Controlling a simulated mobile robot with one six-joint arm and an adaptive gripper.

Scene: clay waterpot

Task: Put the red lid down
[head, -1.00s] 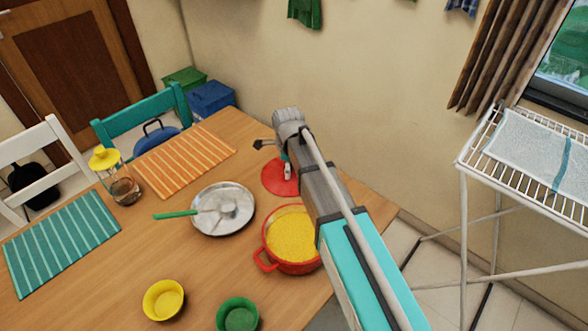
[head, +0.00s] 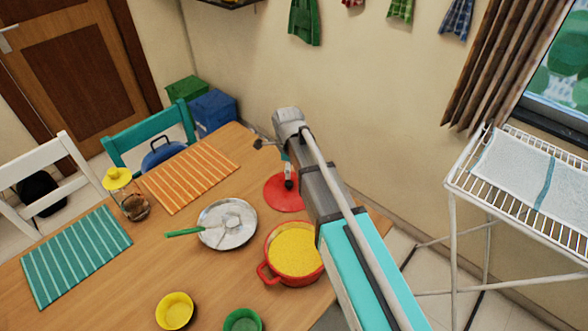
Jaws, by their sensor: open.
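The red lid (head: 284,197) lies flat on the wooden table near its far right edge, with its dark knob visible on top. It rests behind the red pot (head: 294,253), which stands uncovered and is full of yellow food. My gripper (head: 284,161) is open and empty at the end of my arm. It appears just above the lid's knob in the picture and apart from it. My arm hides part of the gripper and the area to the right of the lid.
A metal pan (head: 227,224) with a green-handled utensil lies left of the pot. A yellow bowl (head: 175,311) and a green bowl (head: 243,322) stand in front. A yellow-topped jar (head: 126,194) stands farther left beside an orange striped mat (head: 190,180). A drying rack (head: 460,183) stands right.

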